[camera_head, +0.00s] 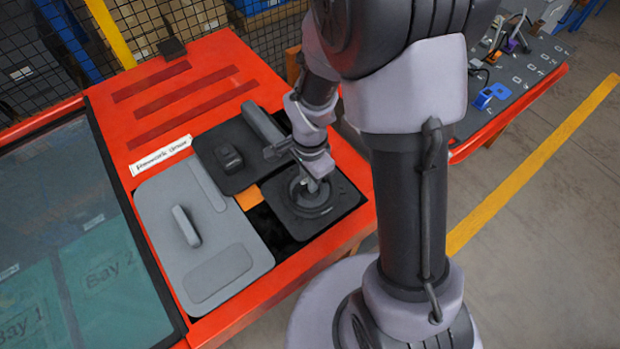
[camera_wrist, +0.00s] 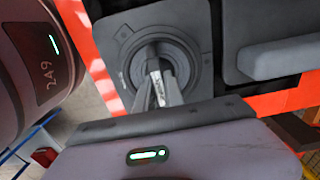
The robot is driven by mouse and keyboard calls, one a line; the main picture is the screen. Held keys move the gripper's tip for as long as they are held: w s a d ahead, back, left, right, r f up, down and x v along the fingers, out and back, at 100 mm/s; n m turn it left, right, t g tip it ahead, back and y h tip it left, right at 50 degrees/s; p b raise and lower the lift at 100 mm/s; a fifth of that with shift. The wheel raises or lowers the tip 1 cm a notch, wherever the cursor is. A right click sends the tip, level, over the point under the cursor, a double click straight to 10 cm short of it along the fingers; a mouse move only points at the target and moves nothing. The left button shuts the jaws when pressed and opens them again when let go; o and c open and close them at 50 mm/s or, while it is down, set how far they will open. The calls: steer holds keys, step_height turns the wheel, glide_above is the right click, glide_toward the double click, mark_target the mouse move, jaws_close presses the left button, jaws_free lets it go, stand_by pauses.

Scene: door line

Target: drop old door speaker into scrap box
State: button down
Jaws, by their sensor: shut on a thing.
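The old door speaker (camera_head: 335,205) is a dark grey square plate with a round ringed centre. It sits at the lower right of the dark recess in the red-orange door (camera_head: 240,65), lying flat or nearly so. My gripper (camera_head: 314,184) comes down on the speaker's centre from above. In the wrist view the speaker (camera_wrist: 192,30) fills the upper middle, and the two fingers (camera_wrist: 158,78) are shut at its round middle. I cannot tell whether the plate is lifted off the door. No scrap box can be made out.
A grey panel with a handle (camera_head: 205,240) and a dark panel with a knob (camera_head: 220,150) lie beside the speaker. The door's window (camera_head: 75,235) is at left. A table with tools (camera_head: 520,75) stands at the upper right. Wire fence stands behind; clear floor (camera_head: 540,240) lies right.

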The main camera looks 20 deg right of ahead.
steer(key=shift+r+p, duration=0.4)
steer(key=shift+r, duration=0.2)
stand_by(1.7)
step_height(320, 180, up, 12)
steer(key=p, duration=0.9)
steer(key=shift+r, duration=0.25)
